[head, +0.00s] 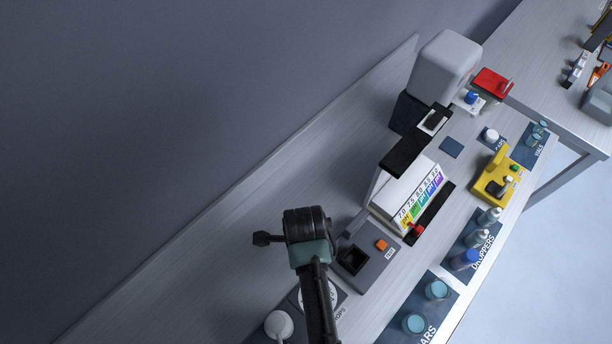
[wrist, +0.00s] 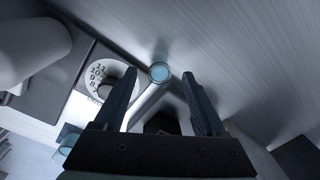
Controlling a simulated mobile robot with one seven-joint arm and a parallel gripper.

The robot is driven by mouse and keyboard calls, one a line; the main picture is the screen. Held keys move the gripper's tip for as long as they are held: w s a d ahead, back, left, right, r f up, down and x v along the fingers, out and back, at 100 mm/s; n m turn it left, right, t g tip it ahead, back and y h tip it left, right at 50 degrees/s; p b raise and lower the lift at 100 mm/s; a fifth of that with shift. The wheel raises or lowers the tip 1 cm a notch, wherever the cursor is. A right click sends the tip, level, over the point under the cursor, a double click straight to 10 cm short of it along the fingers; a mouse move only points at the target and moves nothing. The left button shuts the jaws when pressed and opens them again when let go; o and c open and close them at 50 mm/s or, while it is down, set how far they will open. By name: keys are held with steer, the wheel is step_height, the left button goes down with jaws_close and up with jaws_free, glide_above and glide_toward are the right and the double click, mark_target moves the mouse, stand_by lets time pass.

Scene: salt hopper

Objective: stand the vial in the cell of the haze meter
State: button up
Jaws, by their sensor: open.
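The haze meter (head: 375,257) is most likely the grey box with an orange button and a dark square opening, just right of my gripper (head: 307,230) in the head view. That opening (head: 354,261) looks like its cell, with nothing seen standing in it. In the wrist view my gripper (wrist: 162,80) is open. A round, pale-rimmed, teal vial (wrist: 159,73) shows end-on between its fingertips, with a gap to each finger. I cannot tell its depth relative to the tips. The head view hides my fingertips and this vial.
A numbered dial (wrist: 103,76) and a white rounded object (wrist: 32,48) lie left in the wrist view. A colour-scale stand (head: 410,190) rises behind the meter. Jars (head: 415,323), droppers (head: 466,259) and a yellow device (head: 490,185) line the front. Bare bench lies left of my gripper.

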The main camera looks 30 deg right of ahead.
jaws_close()
stand_by(0.3)
step_height(320, 180, up, 8)
steer(key=shift+b, duration=0.6)
steer(key=s+d+r+p, duration=0.5)
steer(key=d, duration=0.4)
steer(key=shift+s+d+f+p, duration=0.15)
steer(key=shift+f+p, duration=0.3)
steer(key=shift+f, duration=2)
steer(key=shift+d+f+p, duration=0.1)
steer(key=shift+f+p, duration=0.3)
steer(key=shift+f, duration=2)
